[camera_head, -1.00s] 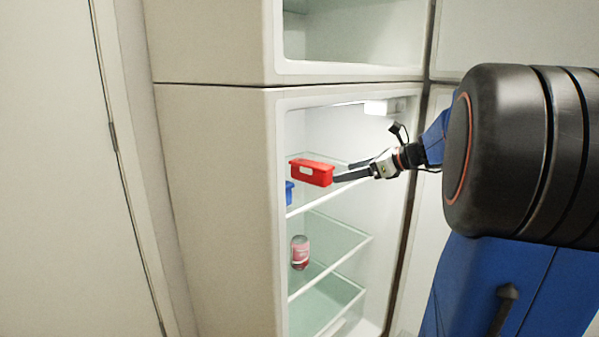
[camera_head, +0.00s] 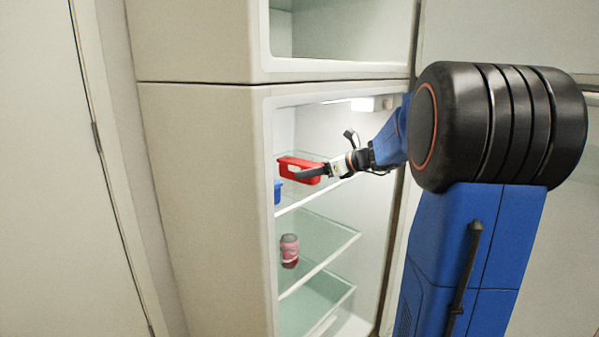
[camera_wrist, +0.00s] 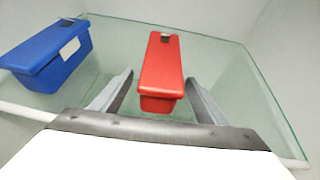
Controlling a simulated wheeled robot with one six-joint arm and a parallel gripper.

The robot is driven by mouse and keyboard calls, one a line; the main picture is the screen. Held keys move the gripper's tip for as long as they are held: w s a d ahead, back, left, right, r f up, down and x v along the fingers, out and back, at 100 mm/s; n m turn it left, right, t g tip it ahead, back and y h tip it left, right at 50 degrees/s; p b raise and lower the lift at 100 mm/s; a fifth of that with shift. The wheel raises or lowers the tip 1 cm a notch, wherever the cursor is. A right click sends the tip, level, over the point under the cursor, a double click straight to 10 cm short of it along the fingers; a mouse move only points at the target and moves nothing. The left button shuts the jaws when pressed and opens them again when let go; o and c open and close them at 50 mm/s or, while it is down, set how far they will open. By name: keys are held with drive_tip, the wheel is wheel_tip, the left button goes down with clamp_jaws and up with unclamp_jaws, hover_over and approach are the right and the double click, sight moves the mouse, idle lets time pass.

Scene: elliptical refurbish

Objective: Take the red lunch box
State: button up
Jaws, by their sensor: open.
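The red lunch box (camera_head: 299,166) sits on the upper glass shelf inside the open fridge. In the wrist view the red lunch box (camera_wrist: 161,72) lies lengthwise ahead of my gripper (camera_wrist: 160,98), its near end between the two fingers. The fingers are open, with a gap on each side of the box. In the head view my gripper (camera_head: 312,171) reaches in from the right, and a finger covers part of the box's front.
A blue box (camera_wrist: 52,57) stands left of the red one on the same glass shelf (camera_wrist: 232,90); it also shows in the head view (camera_head: 278,190). A red can (camera_head: 289,250) stands on a lower shelf. The fridge's side wall (camera_head: 205,200) is at the left.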

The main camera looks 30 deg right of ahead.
sight(288, 165)
drive_tip(key=shift+x, duration=2.85)
drive_tip(key=shift+s, duration=0.1)
drive_tip(key=c, duration=1.5)
